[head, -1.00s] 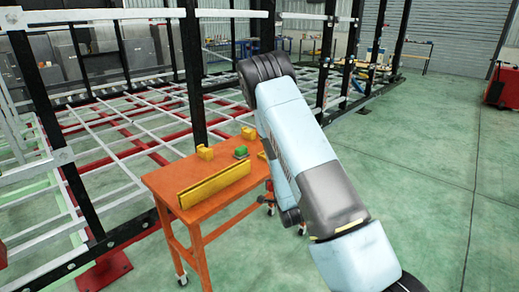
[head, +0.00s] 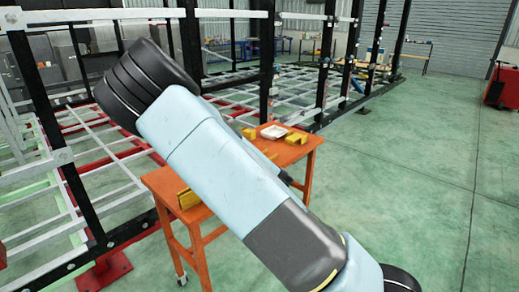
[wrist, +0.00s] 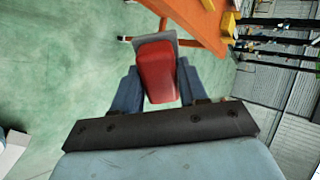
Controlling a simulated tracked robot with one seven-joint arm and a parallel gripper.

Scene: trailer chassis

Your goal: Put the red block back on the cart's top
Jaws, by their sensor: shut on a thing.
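In the wrist view, my gripper (wrist: 159,84) is shut on the red block (wrist: 157,68), with a blue-grey finger on each side of it. A grey edge shows just beyond the block; I cannot tell what it belongs to. The orange cart (wrist: 198,22) is at the top of that view, beyond the block and apart from it as far as I can see. In the head view the orange cart (head: 297,152) stands ahead, with my arm across its middle. My gripper and the red block do not show in the head view.
On the cart's top are yellow blocks (head: 296,138), a white tray (head: 274,131) at the back and a yellow bar (head: 188,199) at the left, partly hidden. A black-and-white frame (head: 190,70) stands close behind.

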